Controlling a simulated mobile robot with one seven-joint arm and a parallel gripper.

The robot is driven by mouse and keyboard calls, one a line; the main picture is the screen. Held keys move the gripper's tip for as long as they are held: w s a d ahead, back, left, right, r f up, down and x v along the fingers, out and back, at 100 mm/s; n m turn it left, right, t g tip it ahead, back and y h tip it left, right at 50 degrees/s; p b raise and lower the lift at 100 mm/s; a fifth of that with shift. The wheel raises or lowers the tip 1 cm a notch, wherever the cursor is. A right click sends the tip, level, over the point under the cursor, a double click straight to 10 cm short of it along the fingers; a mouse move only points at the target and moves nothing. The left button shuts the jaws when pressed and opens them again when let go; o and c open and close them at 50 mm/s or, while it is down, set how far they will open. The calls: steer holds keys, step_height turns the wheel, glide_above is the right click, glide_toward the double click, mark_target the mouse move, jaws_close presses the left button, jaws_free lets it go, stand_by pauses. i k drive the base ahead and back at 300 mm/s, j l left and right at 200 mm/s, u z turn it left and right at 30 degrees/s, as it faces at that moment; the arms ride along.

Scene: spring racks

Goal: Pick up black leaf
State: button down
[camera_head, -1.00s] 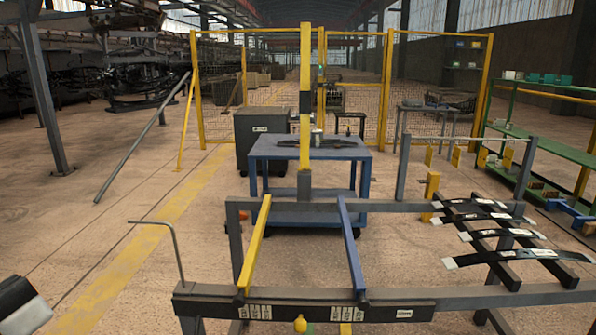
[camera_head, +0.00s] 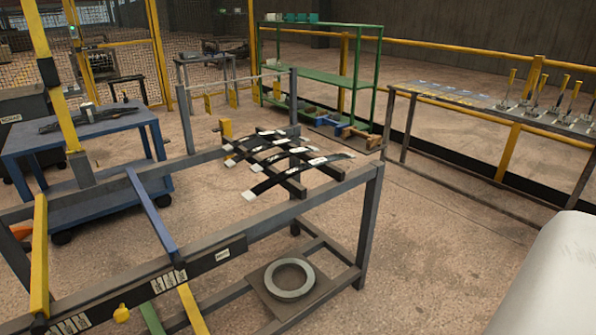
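Several black leaf springs (camera_head: 300,174) with pale ends and white labels lie side by side across two dark bars of the grey rack. They are slightly curved and sit near the middle of the head view. Which of them is the leaf in question cannot be told. My gripper is not in view. A smooth white rounded surface, likely part of my arm, fills the lower right corner, well apart from the leaves.
The grey rack frame (camera_head: 368,225) has a yellow bar (camera_head: 40,258) and a blue bar (camera_head: 152,215) at left. A grey ring (camera_head: 290,279) lies on its low shelf. A blue cart (camera_head: 70,141), green shelf (camera_head: 325,83) and tool table (camera_head: 455,105) stand behind. Floor right of the rack is clear.

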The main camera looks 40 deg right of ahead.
mark_target(250, 195)
steer(key=z, duration=0.3)
steer(key=i+l+z, duration=0.1)
steer(key=z, duration=0.35)
steer(key=i+z, duration=0.3)
steer(key=z, duration=0.15)
steer(key=i+j, duration=0.15)
steer(key=i, duration=0.7)
